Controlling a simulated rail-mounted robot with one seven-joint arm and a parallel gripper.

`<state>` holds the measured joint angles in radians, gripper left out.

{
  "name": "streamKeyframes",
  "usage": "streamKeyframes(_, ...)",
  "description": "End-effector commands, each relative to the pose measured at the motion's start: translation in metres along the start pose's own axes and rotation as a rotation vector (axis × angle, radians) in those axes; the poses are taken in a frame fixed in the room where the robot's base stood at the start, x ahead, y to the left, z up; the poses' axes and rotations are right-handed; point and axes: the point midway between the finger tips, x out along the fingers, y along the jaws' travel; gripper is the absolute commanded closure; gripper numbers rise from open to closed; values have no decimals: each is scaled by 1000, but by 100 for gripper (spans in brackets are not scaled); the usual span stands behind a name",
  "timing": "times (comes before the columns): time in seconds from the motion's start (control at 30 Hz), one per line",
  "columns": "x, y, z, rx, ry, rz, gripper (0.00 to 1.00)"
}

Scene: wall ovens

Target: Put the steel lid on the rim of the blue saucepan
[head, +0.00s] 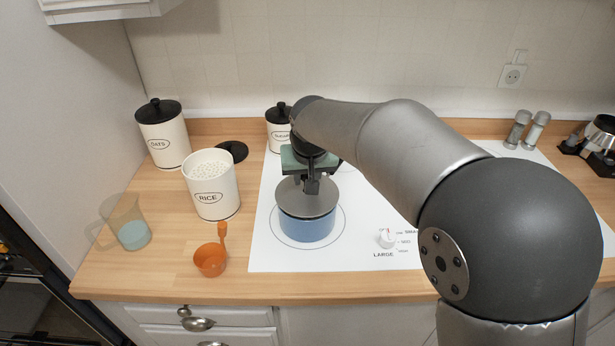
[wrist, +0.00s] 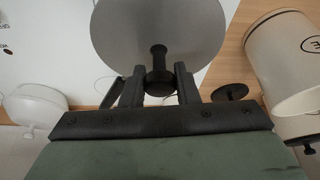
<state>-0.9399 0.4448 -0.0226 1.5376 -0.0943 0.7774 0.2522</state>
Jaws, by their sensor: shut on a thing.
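The steel lid (head: 306,200) is a grey disc with a dark knob. The blue saucepan (head: 306,227) stands on the white cooktop inside a marked ring. My gripper (head: 312,184) is above the pan, with its fingers shut on the lid's knob. The lid lies over the pan's top, roughly level; I cannot tell whether it touches the rim all round. In the wrist view the lid (wrist: 158,30) fills the upper middle, and my gripper (wrist: 160,80) has a finger on each side of the knob. The saucepan is hidden behind the lid there.
An open rice canister (head: 212,185), an oats canister (head: 160,135), an orange scoop (head: 211,259) and a clear measuring jug (head: 127,225) stand left of the cooktop (head: 350,240). A sugar canister (head: 279,130) is behind the pan. Shakers (head: 525,130) stand at the back right.

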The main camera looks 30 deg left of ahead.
Motion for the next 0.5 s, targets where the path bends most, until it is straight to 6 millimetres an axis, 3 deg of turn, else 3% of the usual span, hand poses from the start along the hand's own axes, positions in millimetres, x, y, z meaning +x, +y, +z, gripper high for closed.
streamKeyframes(0.1,9,0,4,0,2,-1,97)
streamKeyframes(0.5,15,0,6,0,3,-1,97)
